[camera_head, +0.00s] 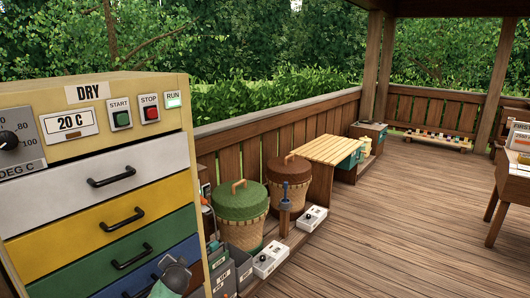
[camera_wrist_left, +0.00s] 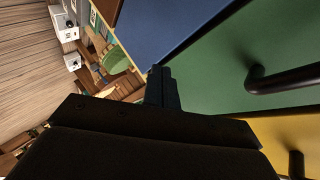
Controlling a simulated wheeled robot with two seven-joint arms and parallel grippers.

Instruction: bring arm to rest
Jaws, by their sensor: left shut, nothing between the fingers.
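My left gripper (camera_wrist_left: 160,78) shows in the left wrist view with its dark fingers together and nothing between them. It is beside the drawer fronts of the drying cabinet, apart from the green drawer's handle (camera_wrist_left: 285,77). In the head view, part of my left arm (camera_head: 174,275) shows at the bottom edge, in front of the blue drawer (camera_head: 185,257). The cabinet (camera_head: 140,88) has white, yellow, green and blue drawers, all looking closed. My right gripper is in neither view.
A green-lidded basket (camera_head: 240,203) and a brown-lidded basket (camera_head: 289,171) stand along the wooden railing. Grey bins (camera_head: 236,265) and a white switch box (camera_head: 270,258) are right of the cabinet. A wooden table (camera_head: 512,187) stands far right. The middle deck (camera_head: 410,220) is clear.

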